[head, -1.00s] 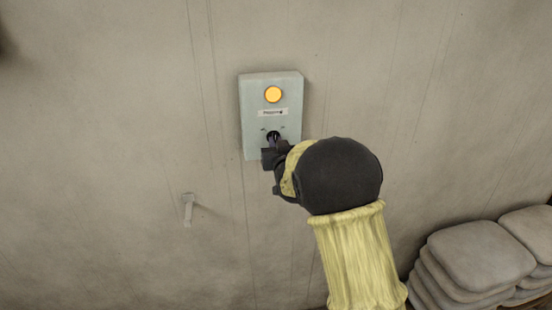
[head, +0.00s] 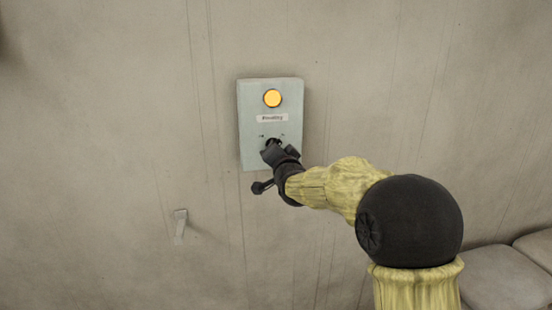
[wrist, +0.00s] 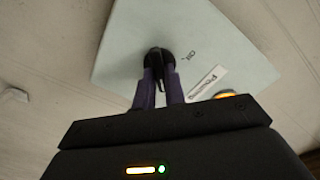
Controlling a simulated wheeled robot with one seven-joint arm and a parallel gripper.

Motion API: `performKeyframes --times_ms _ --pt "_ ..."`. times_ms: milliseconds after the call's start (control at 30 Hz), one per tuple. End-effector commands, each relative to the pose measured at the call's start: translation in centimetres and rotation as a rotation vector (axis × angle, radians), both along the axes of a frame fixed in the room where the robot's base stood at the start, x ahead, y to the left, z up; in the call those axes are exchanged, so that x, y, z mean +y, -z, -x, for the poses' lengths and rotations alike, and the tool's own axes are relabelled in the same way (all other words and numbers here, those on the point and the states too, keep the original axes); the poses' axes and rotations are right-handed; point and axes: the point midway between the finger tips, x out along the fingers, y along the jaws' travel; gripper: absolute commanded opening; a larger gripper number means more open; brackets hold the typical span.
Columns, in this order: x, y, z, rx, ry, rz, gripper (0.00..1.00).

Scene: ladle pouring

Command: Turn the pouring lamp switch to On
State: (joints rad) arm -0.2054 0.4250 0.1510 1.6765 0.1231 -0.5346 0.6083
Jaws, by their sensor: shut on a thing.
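A pale blue-green switch box (head: 248,110) is fixed to the wall. It carries a round amber lamp (head: 272,98), a small white label (head: 272,118) and a dark rotary switch (head: 272,141) near its bottom. My gripper (head: 273,148) is at the switch and hides most of it in the head view. In the wrist view, the two fingers of my gripper (wrist: 161,70) are shut on the dark switch (wrist: 159,53). The lamp (wrist: 228,94) looks lit there, partly hidden by my gripper body. I cannot read which way the switch points.
A small pale hook or peg (head: 180,224) sticks out of the wall below left of the box. Grey stacked sacks (head: 490,281) lie at the lower right. The wall around the box is otherwise clear.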

Motion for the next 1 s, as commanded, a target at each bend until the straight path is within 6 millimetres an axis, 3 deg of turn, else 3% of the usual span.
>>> performKeyframes --times_ms 500,533,600,633,1000 --pt "0.03 0.07 0.0 0.01 0.0 -0.024 0.0" --pt "0.02 0.08 0.0 0.01 0.0 -0.024 0.18" --pt "0.02 0.08 0.0 0.01 0.0 -0.024 0.31" --pt "0.02 0.07 -0.01 0.009 -0.001 -0.024 0.34" --pt "-0.12 0.09 0.34 0.008 0.0 -0.023 0.34"
